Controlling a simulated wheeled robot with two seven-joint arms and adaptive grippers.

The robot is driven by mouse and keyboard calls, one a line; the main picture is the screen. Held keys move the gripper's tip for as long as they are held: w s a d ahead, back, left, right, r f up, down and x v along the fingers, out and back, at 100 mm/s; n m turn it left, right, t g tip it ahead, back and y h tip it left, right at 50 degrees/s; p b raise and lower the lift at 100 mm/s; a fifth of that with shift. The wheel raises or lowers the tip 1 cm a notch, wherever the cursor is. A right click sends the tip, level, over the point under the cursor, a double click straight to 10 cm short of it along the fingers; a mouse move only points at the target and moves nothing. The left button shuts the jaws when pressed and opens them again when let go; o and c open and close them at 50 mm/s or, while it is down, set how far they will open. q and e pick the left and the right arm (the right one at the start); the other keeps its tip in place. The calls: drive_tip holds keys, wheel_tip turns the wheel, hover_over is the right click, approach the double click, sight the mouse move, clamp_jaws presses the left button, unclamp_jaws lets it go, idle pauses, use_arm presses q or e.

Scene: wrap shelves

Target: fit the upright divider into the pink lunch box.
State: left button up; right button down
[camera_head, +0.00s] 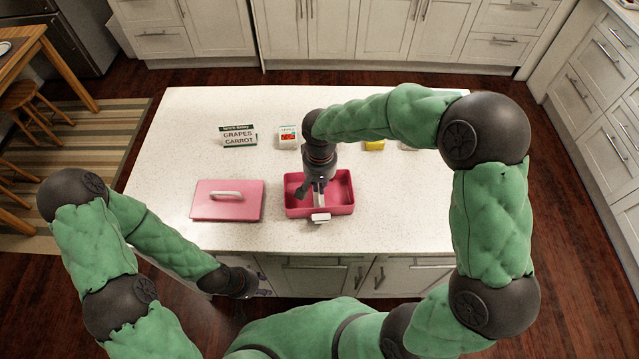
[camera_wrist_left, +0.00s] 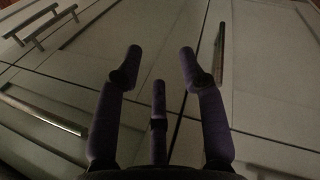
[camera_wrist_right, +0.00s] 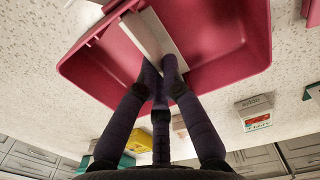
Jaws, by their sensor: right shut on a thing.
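The open pink lunch box (camera_head: 346,196) sits on the white counter, and its pink wall also shows in the right wrist view (camera_wrist_right: 225,35). The white divider (camera_wrist_right: 155,32) is a thin plate standing upright over the box's inside. My right gripper (camera_wrist_right: 160,66) is shut on the divider from above; in the head view the same gripper (camera_head: 316,187) hides much of it. I cannot tell whether the divider's lower edge touches the box floor. My left gripper (camera_wrist_left: 160,54) is open and empty, low in front of the counter's cabinets.
The pink lid (camera_head: 227,207) with a pale handle lies left of the box. A grapes and carrot sign (camera_head: 238,136), an apple carton (camera_head: 288,137) and a yellow item (camera_head: 375,145) stand behind. The counter's left and right ends are clear.

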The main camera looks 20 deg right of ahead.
drive_tip(key=shift+f+b, duration=0.55)
drive_tip(key=shift+f, duration=0.2)
drive_tip(key=c, duration=1.3)
unclamp_jaws()
drive_tip(key=shift+r, duration=0.15)
wheel_tip(320, 180, up, 12)
drive_tip(key=shift+f, duration=0.1)
